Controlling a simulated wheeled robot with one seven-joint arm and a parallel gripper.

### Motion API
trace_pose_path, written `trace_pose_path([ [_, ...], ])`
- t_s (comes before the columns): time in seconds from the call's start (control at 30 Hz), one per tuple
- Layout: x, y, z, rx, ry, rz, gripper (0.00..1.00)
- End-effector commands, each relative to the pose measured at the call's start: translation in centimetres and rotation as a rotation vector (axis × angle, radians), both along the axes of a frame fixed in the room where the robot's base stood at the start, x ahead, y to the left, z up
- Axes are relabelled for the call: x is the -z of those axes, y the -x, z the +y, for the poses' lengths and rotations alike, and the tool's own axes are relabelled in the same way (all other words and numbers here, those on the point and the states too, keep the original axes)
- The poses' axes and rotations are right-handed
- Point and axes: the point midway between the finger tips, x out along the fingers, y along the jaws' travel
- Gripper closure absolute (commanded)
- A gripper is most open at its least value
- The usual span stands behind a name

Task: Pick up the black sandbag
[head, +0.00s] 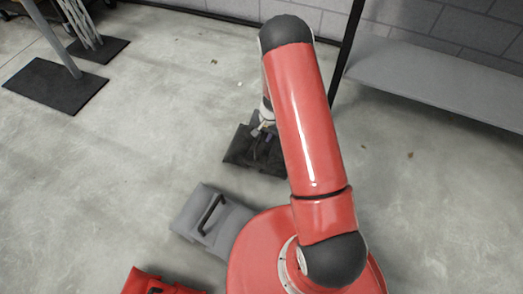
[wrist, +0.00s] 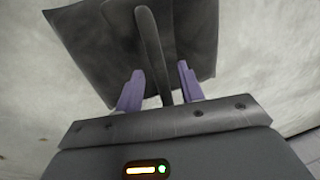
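The black sandbag (head: 240,155) lies on the concrete floor, partly hidden behind my red arm in the head view. In the wrist view the sandbag (wrist: 98,50) fills the upper middle, with its dark strap handle (wrist: 152,45) running down between my fingers. My gripper (wrist: 159,70) is open, with one purple finger on each side of the handle. A gap shows between each finger and the handle. In the head view my gripper (head: 263,130) is small and low over the sandbag.
A grey sandbag (head: 232,222) with a black handle lies nearer to my base, and a red sandbag (head: 138,282) lies at the bottom edge. A grey shelf (head: 440,85) stands at right by the block wall. Black stand bases (head: 55,86) are at upper left.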

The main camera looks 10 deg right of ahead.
Motion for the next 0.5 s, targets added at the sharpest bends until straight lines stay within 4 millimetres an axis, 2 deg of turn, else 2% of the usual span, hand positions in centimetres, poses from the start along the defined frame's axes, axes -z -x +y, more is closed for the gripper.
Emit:
trace_pose_path([
  [0.03,0.81,-0.08,0.21,0.000,-0.001,0.002,0.62],
  [0.13,1.46,-0.18,0.34,0.000,-0.001,-0.001,0.62],
  [0.37,1.55,-0.20,0.37,-0.001,-0.001,-0.001,0.62],
  [0.5,1.53,-0.21,0.36,-0.001,-0.001,-0.001,0.78],
])
